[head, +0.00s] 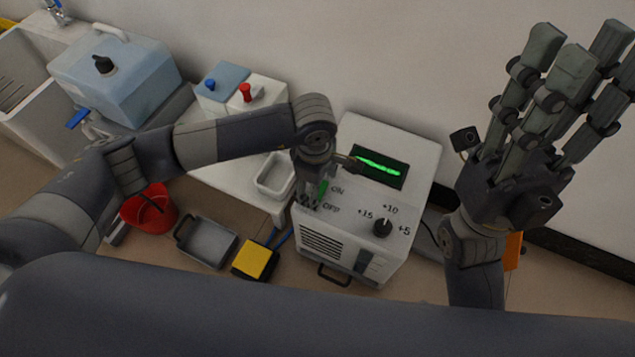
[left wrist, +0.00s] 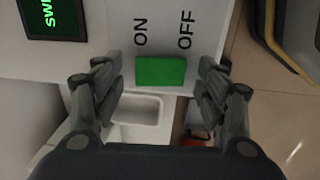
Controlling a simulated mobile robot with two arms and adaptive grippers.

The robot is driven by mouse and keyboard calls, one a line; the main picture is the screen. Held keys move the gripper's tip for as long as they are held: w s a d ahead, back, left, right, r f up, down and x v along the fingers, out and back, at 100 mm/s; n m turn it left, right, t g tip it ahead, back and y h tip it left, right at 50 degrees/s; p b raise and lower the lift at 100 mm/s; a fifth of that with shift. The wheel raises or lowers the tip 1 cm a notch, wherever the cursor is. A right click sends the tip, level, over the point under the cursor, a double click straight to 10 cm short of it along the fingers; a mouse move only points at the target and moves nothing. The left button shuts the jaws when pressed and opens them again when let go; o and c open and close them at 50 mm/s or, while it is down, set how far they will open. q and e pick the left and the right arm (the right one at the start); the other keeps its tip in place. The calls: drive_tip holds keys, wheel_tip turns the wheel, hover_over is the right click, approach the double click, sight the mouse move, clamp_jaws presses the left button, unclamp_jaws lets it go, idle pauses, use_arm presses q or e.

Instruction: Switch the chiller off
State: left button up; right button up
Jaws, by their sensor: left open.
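The chiller (head: 340,240) is a white box with a green-lit display (head: 379,166), a dark knob (head: 382,228) and ON and OFF labels. Its green switch (head: 323,188) is partly covered by my left gripper (head: 311,196) in the head view. In the left wrist view the green switch (left wrist: 160,71) lies between the open fingers of my left gripper (left wrist: 160,80), beside the ON and OFF labels. I see no clear contact with it. Which way the switch is tipped I cannot tell. My right gripper (head: 545,110) is open and empty, up to the right of the chiller.
Left of the chiller a white table holds a small white tray (head: 274,176) and a box with blue and red knobs (head: 262,98). A blue container (head: 115,75) stands further left. A red bucket (head: 150,210), grey tub (head: 207,243) and yellow block (head: 255,260) are on the floor.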

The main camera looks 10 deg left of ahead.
use_arm(q)
wheel_tip(320, 180, up, 12)
drive_tip(key=shift+s+a+f, duration=0.15)
drive_tip(key=shift+s+f, duration=0.1)
drive_tip(key=shift+s, duration=0.15)
idle(0.4)
